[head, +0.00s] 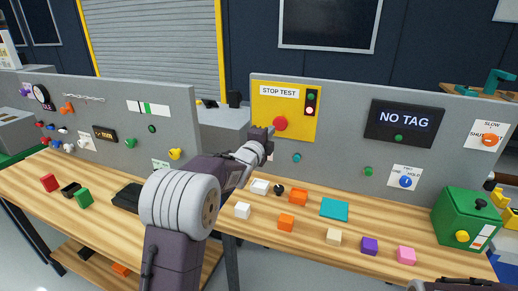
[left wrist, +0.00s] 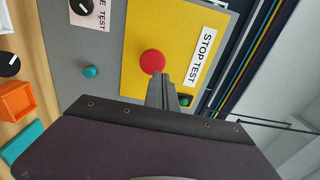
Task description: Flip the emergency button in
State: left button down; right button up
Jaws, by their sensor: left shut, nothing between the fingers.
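The red emergency button (head: 280,123) sits on a yellow panel (head: 265,104) marked STOP TEST, on the grey upright board. In the left wrist view the button (left wrist: 152,61) is a round red cap just beyond my fingertips. My left gripper (head: 271,131) is shut and empty, close beside the button at its lower left in the head view. Its closed fingers (left wrist: 163,82) overlap the button's lower edge in the left wrist view; I cannot tell whether they touch. A small green and red light (head: 310,104) is on the panel. My right gripper's fingers do not show.
A NO TAG display (head: 404,121), a teal knob (head: 297,157) and a green knob (head: 368,171) are on the same board. Several coloured blocks and a teal plate (head: 334,209) lie on the wooden bench below. A green box (head: 466,214) stands at right.

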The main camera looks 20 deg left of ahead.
pick_arm(q)
jog(key=s, duration=0.6)
jog(key=shift+s+a+f+b, duration=0.25)
jog(key=shift+a+f+b, duration=0.05)
jog(key=shift+f+b, duration=0.15)
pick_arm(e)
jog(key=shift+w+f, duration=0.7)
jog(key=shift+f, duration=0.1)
